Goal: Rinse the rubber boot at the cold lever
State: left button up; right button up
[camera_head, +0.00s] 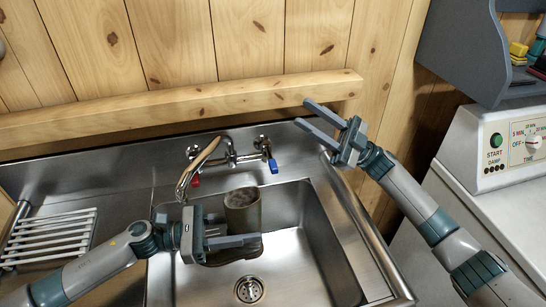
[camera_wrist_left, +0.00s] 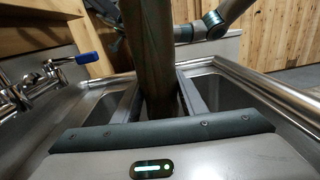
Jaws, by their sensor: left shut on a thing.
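The rubber boot (camera_head: 242,212) is dull olive-brown and stands upright in the sink basin, its shaft opening up. My left gripper (camera_head: 258,241) is shut on it, one finger on each side of the shaft. In the left wrist view the boot (camera_wrist_left: 152,60) rises between the fingers. I cannot tell if its sole touches the basin floor. The blue cold lever (camera_head: 273,166) is on the tap's right side; it also shows in the left wrist view (camera_wrist_left: 87,58). My right gripper (camera_head: 302,112) is open and empty, above and right of the blue lever.
The spout (camera_head: 190,178) curves forward, left of the boot. A red lever (camera_head: 195,181) is beside it. The steel sink (camera_head: 312,260) has a drain (camera_head: 249,289). A white rack (camera_head: 50,240) is at left, a wooden ledge (camera_head: 180,108) behind, a white machine (camera_head: 495,165) at right.

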jog(key=s+a+f+n+g+h, duration=0.1)
jog(key=s+a+n+g+h, duration=0.9)
jog(key=a+n+h, duration=0.35)
jog(key=r+n+t+h, duration=0.2)
jog(key=n+t+h, duration=0.1)
jog(key=t+h, duration=0.65)
send_over(273, 163)
jog(key=g+h, duration=0.2)
jog(key=shift+f+m, duration=0.1)
jog(key=shift+m, duration=0.15)
jog(key=shift+f, duration=6.05)
grip_shut()
